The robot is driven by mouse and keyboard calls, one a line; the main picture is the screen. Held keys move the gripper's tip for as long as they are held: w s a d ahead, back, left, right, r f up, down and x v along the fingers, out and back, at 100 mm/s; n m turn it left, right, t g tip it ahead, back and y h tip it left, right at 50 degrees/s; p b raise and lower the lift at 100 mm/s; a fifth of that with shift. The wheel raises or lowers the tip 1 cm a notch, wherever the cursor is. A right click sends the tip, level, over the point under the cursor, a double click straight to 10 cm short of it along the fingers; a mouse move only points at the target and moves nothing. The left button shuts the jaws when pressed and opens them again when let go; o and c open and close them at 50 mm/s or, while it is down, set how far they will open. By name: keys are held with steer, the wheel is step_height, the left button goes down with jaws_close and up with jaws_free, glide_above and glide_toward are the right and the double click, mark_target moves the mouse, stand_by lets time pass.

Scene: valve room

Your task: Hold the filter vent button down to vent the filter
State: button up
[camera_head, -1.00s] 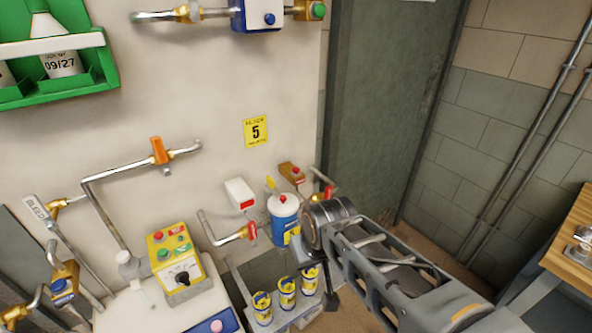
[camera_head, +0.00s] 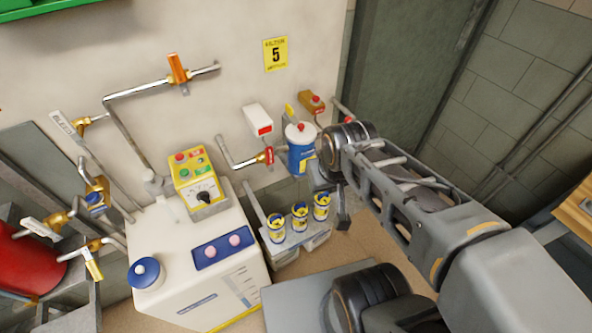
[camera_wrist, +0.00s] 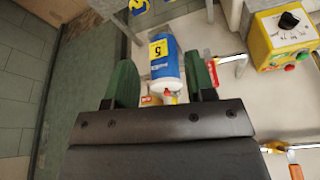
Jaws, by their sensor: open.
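The filter is a blue and white canister (camera_head: 301,158) by the wall, with a red button (camera_head: 301,127) on its white top. In the wrist view the canister (camera_wrist: 165,64) appears upside down between my fingers, with a yellow label reading 5 and its white top toward my palm. My gripper (camera_wrist: 160,62) is open, its two green fingers on either side of the canister in that picture. I cannot tell the depth gap; no contact is visible. In the head view my wrist is just right of the canister and the fingers are mostly hidden.
A yellow control box (camera_head: 199,185) sits on the white tank (camera_head: 180,265).

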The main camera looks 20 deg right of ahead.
steer(key=shift+c, duration=0.5)
jaws_close()
stand_by(1.4)
